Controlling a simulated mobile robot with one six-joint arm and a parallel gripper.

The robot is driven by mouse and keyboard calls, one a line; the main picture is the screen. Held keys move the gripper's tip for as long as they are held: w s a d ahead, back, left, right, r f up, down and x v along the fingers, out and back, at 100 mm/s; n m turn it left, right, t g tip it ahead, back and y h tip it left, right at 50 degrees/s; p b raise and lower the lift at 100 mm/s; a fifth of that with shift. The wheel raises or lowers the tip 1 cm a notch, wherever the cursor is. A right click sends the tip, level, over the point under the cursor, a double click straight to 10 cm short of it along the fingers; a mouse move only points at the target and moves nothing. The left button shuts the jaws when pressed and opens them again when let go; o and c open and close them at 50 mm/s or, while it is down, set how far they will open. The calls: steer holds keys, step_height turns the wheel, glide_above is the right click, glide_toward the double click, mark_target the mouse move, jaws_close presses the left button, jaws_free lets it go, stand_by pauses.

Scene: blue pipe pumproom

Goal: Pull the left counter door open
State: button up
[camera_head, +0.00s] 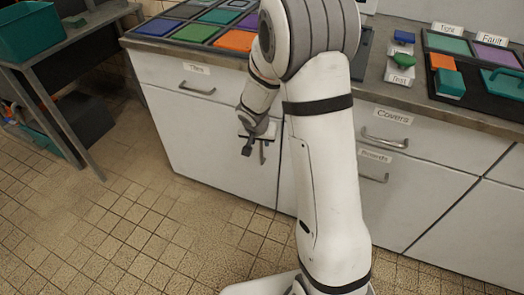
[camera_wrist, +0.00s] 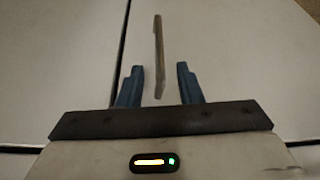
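The left counter door (camera_head: 200,130) is a plain white panel under the drawer labelled Tiles, and it looks shut. My gripper (camera_head: 254,146) is at the right part of this door in the head view, with my arm coming down from above. In the wrist view my gripper (camera_wrist: 159,85) has its two blue fingers apart. A thin upright door handle (camera_wrist: 158,50) shows between and beyond them, with clear gaps on both sides. The white door surface (camera_wrist: 220,50) lies behind it, and a dark seam runs left of the handle. My arm hides part of the counter front.
The Tiles drawer handle (camera_head: 197,87) is above the door. The Covers drawer (camera_head: 383,138) and another handle (camera_head: 372,175) are to the right. Coloured tiles lie on the worktop (camera_head: 140,42). A grey bench (camera_head: 70,42) stands at left. The tiled floor (camera_head: 120,230) before the door is clear.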

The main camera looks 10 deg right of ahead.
mark_target(262, 146)
steer(key=b+x, duration=0.1)
steer(key=x, duration=0.5)
steer(key=shift+w+f+b, duration=0.1)
steer(key=shift+f+b, duration=0.1)
steer(key=shift+b, duration=0.15)
jaws_close()
steer(key=shift+d, duration=0.15)
